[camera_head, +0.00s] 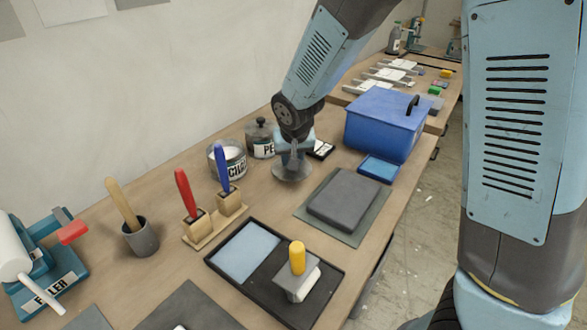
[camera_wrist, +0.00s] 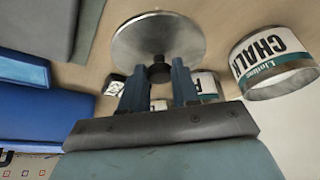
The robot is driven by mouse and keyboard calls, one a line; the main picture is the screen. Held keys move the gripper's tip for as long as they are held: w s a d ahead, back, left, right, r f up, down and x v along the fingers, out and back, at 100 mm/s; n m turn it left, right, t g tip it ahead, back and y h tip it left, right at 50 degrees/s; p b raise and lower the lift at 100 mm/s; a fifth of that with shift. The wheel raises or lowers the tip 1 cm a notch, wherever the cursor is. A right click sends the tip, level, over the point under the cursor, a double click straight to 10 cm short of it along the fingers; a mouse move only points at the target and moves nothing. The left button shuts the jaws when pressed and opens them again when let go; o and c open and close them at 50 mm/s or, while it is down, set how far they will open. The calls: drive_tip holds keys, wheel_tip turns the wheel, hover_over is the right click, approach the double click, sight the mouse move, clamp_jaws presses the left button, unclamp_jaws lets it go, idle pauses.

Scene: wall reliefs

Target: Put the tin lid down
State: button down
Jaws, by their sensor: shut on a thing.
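The tin lid (camera_head: 291,174) is a round, shiny metal disc with a dark knob. My gripper (camera_head: 293,155) is shut on the knob, with the disc beneath the fingers. In the wrist view the lid (camera_wrist: 150,38) lies just beyond my fingertips (camera_wrist: 159,75), one finger on each side of the knob. The lid is level and low over the bench; I cannot tell whether it touches the wood. The chalk tin (camera_head: 230,160) stands open to the left, with pale contents; it also shows in the wrist view (camera_wrist: 275,65).
A second labelled tin (camera_head: 262,146) stands behind the lid. A blue box (camera_head: 383,129) and a blue pad (camera_head: 378,169) are to the right. Bare wood (camera_head: 262,200) lies between.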

drive_tip(key=shift+w+a+f, duration=0.35)
drive_tip(key=shift+w+f, duration=0.1)
drive_tip(key=shift+f, duration=0.25)
wheel_tip(320, 180, down, 3)
drive_tip(key=shift+w+f, duration=0.1)
drive_tip(key=shift+f, duration=0.05)
drive_tip(key=c, duration=0.8)
unclamp_jaws()
drive_tip(key=shift+a, duration=0.1)
drive_tip(key=v, duration=1.2)
